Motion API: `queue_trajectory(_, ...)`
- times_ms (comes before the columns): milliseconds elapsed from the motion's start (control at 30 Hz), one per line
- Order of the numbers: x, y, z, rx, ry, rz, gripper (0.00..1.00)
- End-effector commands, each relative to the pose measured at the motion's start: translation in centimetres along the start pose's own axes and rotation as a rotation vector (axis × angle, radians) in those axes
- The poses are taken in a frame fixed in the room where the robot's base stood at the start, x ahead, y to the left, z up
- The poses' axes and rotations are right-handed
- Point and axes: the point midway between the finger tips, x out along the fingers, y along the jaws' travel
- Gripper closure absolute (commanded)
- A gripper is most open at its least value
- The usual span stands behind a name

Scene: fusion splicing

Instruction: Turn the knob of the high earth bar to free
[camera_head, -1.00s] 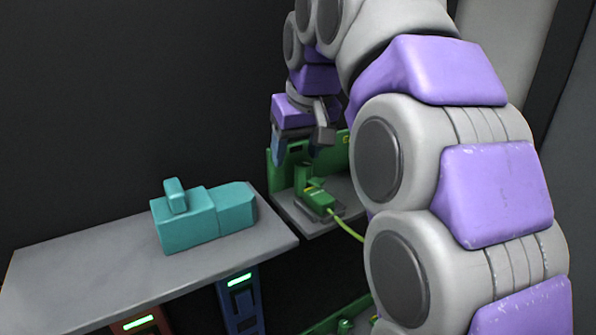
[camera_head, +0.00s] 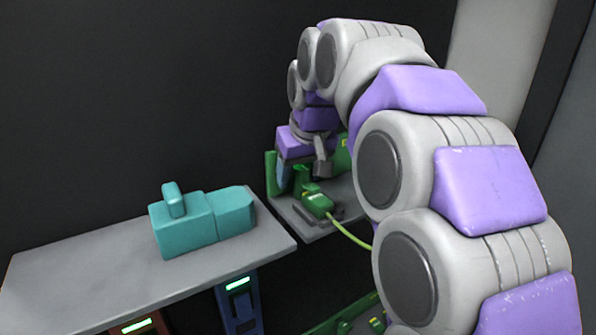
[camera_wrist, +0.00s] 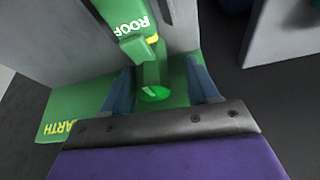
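The high earth bar is a green block (camera_head: 270,180) on the back right shelf, and its "EARTH" lettering shows at the lower left of the wrist view (camera_wrist: 52,125). A small green knob (camera_wrist: 152,78) with a pale mark on its round end stands near the middle of the wrist view. My gripper (camera_wrist: 160,85) is open, with one blue finger on each side of the knob. A gap shows on the right, and the left finger is very close to the knob. In the head view my gripper (camera_head: 300,182) is over the bar, and the knob is hard to make out.
A green plug (camera_head: 317,203) with a yellow-green cable (camera_head: 350,236) sits in front of the bar; its "ROOF" label (camera_wrist: 130,24) shows beside the knob in the wrist view. A teal device (camera_head: 190,225) stands on the grey shelf (camera_head: 90,275) at left.

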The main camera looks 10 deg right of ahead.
Motion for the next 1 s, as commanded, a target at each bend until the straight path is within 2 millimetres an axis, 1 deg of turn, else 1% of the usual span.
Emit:
queue_trajectory(33,-0.06,0.03,0.04,-0.001,0.001,-0.004,0.52)
queue_trajectory(67,-0.1,0.1,0.06,-0.001,0.002,-0.005,0.55)
queue_trajectory(400,-0.3,-0.13,0.08,-0.001,0.005,-0.002,0.88)
queue_trajectory(1000,-0.53,-0.23,0.02,-0.003,0.011,-0.003,0.88)
